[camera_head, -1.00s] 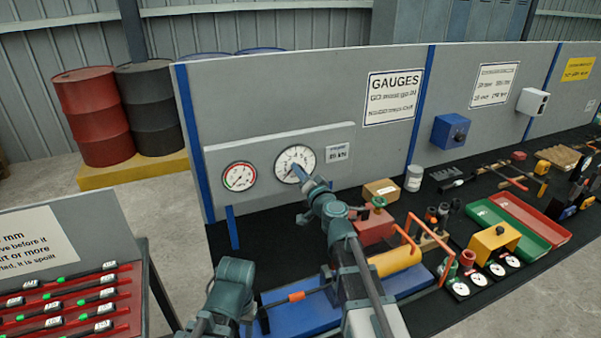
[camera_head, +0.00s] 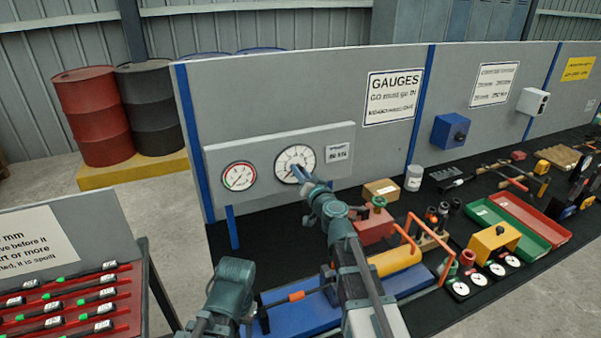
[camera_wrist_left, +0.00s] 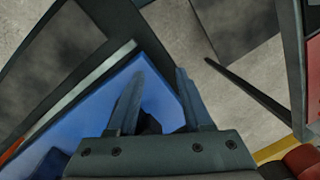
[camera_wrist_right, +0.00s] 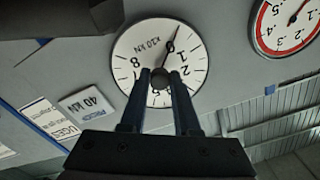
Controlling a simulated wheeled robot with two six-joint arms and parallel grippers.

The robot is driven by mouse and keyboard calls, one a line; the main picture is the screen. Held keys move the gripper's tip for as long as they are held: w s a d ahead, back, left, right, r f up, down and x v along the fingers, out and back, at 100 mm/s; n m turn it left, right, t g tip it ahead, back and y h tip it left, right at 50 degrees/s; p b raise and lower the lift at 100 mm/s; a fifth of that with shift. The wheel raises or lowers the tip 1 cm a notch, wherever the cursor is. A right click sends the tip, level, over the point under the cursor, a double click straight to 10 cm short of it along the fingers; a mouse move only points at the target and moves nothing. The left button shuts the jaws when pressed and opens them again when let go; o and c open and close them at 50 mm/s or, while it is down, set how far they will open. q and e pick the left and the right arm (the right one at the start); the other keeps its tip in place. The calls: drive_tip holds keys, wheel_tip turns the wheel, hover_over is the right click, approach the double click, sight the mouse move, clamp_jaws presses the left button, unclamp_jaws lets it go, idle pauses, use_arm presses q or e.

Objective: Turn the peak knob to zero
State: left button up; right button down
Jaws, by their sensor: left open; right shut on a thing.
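The large white dial gauge (camera_head: 294,155) is on a grey panel and also shows in the right wrist view (camera_wrist_right: 150,40). My right gripper (camera_wrist_right: 160,80) is shut on the dark peak knob (camera_wrist_right: 160,77) at the dial's centre. The fingers hide the lower part of the dial. A thin dark pointer (camera_wrist_right: 171,45) runs from the centre to the rim beside the 0 mark. In the head view my right gripper (camera_head: 296,171) reaches the dial face. My left gripper (camera_wrist_left: 160,72) is open and empty, above a blue block in its wrist view.
A smaller red-rimmed gauge (camera_head: 239,176) is left of the large one. A label reading 40 kN (camera_wrist_right: 87,101) is on the panel. A blue base with a yellow cylinder (camera_head: 395,260) stands below my right arm.

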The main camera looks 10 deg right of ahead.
drive_tip(key=c, duration=0.6)
unclamp_jaws()
drive_tip(key=shift+c, duration=0.2)
